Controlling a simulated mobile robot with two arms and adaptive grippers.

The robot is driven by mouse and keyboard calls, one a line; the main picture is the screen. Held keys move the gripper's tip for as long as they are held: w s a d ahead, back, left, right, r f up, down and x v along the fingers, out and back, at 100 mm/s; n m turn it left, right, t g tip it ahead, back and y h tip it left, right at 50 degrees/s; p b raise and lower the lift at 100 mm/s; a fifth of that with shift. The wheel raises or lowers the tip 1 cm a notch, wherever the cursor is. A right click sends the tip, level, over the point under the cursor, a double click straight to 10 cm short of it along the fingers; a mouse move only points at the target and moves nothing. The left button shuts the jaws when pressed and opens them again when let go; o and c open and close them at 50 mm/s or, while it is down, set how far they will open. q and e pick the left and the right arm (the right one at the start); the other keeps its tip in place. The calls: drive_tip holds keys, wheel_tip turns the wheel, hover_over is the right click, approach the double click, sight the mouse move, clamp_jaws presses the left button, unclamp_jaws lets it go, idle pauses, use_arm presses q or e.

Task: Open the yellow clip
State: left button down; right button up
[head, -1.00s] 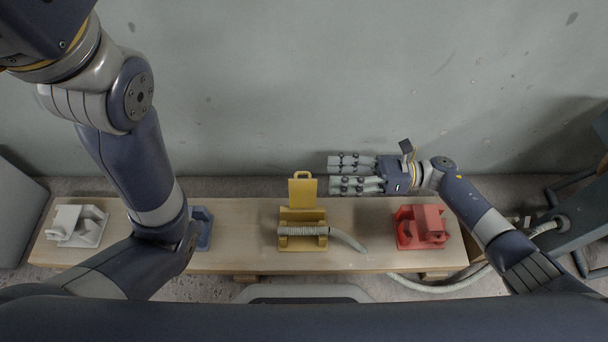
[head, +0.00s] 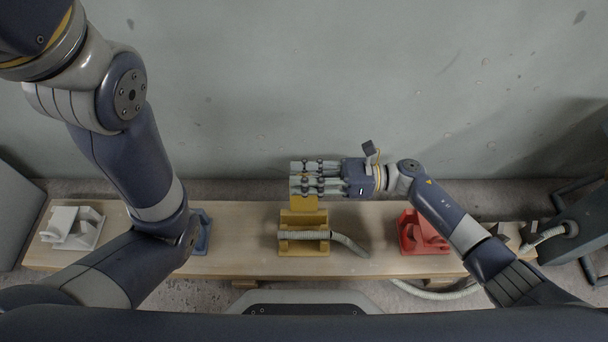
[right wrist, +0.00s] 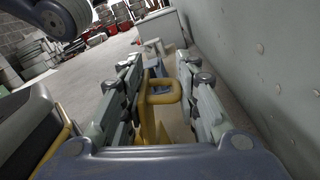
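The yellow clip (head: 304,243) sits mid-bench in the head view. A grey ribbed conduit piece (head: 304,235) lies across its front and hangs off to the right. The clip's lid plate (head: 306,203) sticks up at the back, its top hidden by my right gripper. My right gripper (head: 304,178) is over the lid, its fingers pointing left. In the right wrist view the lid's yellow loop handle (right wrist: 165,92) is between the two separated finger sets; I cannot tell whether they touch it. My left gripper is not in view; only the left arm shows.
The wooden bench (head: 360,210) also carries a white clip (head: 72,228), a partly hidden blue clip (head: 202,230) and a red clip (head: 425,232). A grey wall (head: 300,80) stands behind. A conduit (head: 543,235) and dark frame (head: 575,245) are at the right.

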drive_tip(key=shift+w, duration=0.15)
clamp_jaws()
drive_tip(key=shift+s+d+n+b, duration=0.1)
drive_tip(key=shift+s+n+b, duration=0.35)
drive_tip(key=shift+n+b, duration=0.2)
drive_tip(key=shift+s+r+n, duration=0.2)
drive_tip(key=shift+r+n, duration=0.1)
drive_tip(key=shift+n, duration=0.15)
drive_tip(key=o, duration=0.6)
unclamp_jaws()
drive_tip(key=shift+o, duration=0.8)
drive_tip(key=shift+s, duration=0.1)
drive_tip(key=d, duration=1.2)
